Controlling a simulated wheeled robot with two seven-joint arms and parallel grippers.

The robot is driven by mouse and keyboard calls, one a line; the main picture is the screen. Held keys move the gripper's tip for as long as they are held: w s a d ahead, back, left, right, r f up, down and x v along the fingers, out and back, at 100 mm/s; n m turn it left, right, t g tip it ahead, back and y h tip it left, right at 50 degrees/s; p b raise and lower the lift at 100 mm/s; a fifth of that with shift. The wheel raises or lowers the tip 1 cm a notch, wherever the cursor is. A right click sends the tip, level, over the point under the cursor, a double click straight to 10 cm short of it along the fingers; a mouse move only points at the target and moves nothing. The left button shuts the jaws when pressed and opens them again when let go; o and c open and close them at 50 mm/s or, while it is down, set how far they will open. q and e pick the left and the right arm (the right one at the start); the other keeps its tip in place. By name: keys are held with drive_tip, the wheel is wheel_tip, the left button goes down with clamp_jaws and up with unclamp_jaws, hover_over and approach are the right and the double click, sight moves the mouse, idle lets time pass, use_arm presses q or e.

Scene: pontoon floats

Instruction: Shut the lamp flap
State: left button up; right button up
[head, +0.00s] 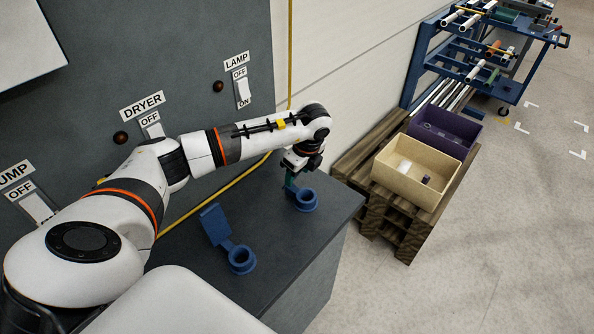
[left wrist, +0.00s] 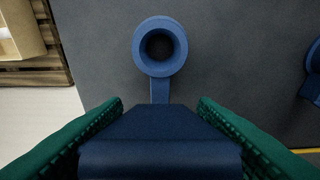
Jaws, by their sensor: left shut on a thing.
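A blue ring-shaped fitting (head: 307,200) with an open round mouth stands on the dark bench, below the LAMP switch (head: 242,90). In the left wrist view its ring (left wrist: 160,46) shows at the top, with a short strap running to a blue flap (left wrist: 160,130). My left gripper (head: 291,183) is shut on this flap, its green fingers (left wrist: 160,112) on either side of it. The flap is off the ring and the mouth is uncovered. In the head view the gripper mostly hides the flap. My right gripper is not in view.
A second blue fitting (head: 242,260) with its flap (head: 214,224) raised stands nearer on the bench (head: 290,250). A cream bin (head: 405,185) and a purple bin (head: 470,135) sit on a wooden pallet to the right. A yellow cable (head: 205,200) runs along the panel's foot.

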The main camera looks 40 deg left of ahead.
use_arm(q)
drive_tip(key=o, duration=1.4)
drive_tip(key=shift+d, duration=0.1)
drive_tip(key=shift+r, duration=0.1)
drive_tip(key=shift+d+r+b, duration=0.1)
drive_tip(key=shift+r+b, duration=0.25)
drive_tip(key=shift+r, duration=0.05)
drive_tip(key=shift+b+v, duration=1.6)
drive_tip(key=shift+v, duration=3.95)
